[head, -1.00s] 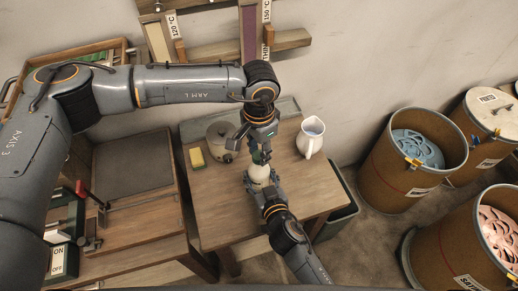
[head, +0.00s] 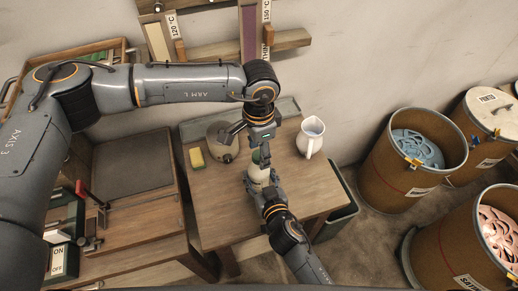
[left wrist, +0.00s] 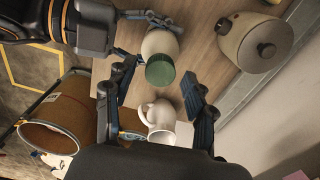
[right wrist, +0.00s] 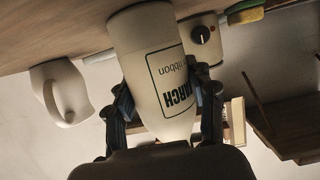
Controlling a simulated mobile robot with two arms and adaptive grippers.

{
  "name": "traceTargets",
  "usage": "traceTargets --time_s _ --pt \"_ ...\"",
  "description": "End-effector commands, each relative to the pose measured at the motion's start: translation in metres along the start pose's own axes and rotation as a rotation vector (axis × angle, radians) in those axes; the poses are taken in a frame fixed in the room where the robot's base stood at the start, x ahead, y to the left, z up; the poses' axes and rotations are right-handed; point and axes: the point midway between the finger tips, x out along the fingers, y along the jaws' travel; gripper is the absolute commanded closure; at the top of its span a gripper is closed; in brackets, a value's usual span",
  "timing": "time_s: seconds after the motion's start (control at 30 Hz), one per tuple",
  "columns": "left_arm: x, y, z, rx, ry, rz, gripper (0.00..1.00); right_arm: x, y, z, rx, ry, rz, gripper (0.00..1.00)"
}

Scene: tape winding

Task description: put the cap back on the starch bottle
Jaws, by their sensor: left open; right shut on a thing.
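The white starch bottle (head: 257,177) stands on the small wooden table. In the left wrist view the green cap (left wrist: 160,70) sits on the top of the bottle (left wrist: 160,42); I cannot tell how tightly. My left gripper (head: 259,143) is above the cap, and in its wrist view its fingers (left wrist: 160,88) are spread wide, apart from the cap. My right gripper (head: 262,188) is shut on the bottle body. In the right wrist view its fingers (right wrist: 163,98) clasp the labelled bottle (right wrist: 153,60) from both sides; the cap is out of that view.
A white jug (head: 311,138) stands at the table's right. A round lidded pot (head: 221,141) and a yellow-green sponge (head: 197,158) are at the left. The front of the table (head: 222,215) is clear. Large drums (head: 398,160) stand to the right.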

Motion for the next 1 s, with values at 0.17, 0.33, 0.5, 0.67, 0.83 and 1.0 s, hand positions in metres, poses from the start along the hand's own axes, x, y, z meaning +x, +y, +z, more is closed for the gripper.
traceTargets --time_s 0.17,0.33,0.5,0.67,0.83,1.0 --pt "-0.018 -0.001 -0.001 0.0 0.003 -0.003 0.45 -0.001 0.0 0.003 0.0 -0.006 0.001 1.0" --pt "-0.04 -0.001 0.0 -0.001 0.002 -0.003 0.45 -0.001 0.0 0.003 0.0 -0.006 0.001 1.0" --pt "-0.044 0.0 0.0 -0.001 0.0 0.0 0.45 -0.001 0.0 0.003 0.0 -0.006 0.001 1.0" --pt "-0.044 0.0 0.0 -0.002 0.0 0.0 0.49 -0.001 0.0 0.003 0.0 -0.006 0.001 1.0" --pt "-0.044 0.0 0.0 -0.09 0.0 0.0 0.49 -0.001 0.0 0.003 0.0 -0.006 0.001 1.0" --pt "-0.047 0.001 -0.002 -0.374 0.002 0.0 0.49 -0.001 0.0 0.003 0.0 -0.006 0.001 1.0"
